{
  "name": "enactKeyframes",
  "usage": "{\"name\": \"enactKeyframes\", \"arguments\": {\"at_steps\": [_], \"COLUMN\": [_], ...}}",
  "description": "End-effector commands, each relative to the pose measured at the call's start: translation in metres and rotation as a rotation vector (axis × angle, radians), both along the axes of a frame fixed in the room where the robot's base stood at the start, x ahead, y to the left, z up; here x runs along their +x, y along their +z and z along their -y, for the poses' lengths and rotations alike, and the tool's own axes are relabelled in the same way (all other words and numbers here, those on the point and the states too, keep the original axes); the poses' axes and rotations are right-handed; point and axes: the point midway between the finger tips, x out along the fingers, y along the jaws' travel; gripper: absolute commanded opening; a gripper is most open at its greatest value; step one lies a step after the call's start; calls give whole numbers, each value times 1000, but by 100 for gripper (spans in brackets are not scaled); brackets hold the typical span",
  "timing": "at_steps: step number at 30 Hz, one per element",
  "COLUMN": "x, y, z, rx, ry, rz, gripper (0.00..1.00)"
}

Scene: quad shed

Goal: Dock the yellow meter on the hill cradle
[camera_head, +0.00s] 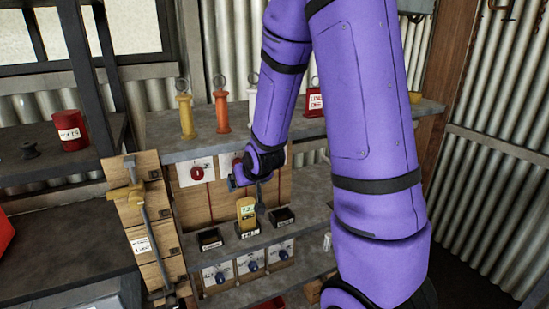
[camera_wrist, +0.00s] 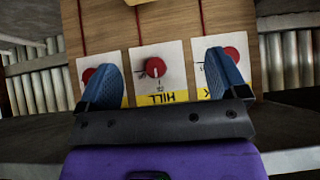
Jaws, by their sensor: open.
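The yellow meter (camera_head: 246,209) stands upright in the head view, with a greenish screen near its top. It is at the middle black cradle (camera_head: 249,232), whose label is too small to read surely; I cannot tell how fully it sits in it. Other black cradles stand at left (camera_head: 209,241) and right (camera_head: 283,218). My gripper (camera_head: 246,188) is open and empty, just above and behind the meter, near the wooden panel. In the wrist view my open gripper (camera_wrist: 165,75) frames a red knob (camera_wrist: 156,67) on a white card above an upside-down HILL label (camera_wrist: 163,98).
An upper shelf (camera_head: 160,150) holds yellow (camera_head: 185,115) and orange (camera_head: 222,110) handles. Blue knobs (camera_head: 252,266) line the panel below the cradles. A red can (camera_head: 70,131) stands on the left shelf. My arm hides the right side.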

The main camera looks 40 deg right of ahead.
Motion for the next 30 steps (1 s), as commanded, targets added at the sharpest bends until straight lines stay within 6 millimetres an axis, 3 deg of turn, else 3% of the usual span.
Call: {"name": "enactKeyframes", "arguments": {"at_steps": [3, 8, 15, 24, 30], "x": [-13, -38, -88, -171, -223], "y": [37, 80, 136, 190, 210], "z": [-15, -33, -60, -88, -100], "rx": [11, 24, 35, 35, 28], "ry": [24, 56, 113, 188, 228], "rz": [-20, -57, -117, -192, -238], "gripper": [91, 91, 91, 91, 91]}}
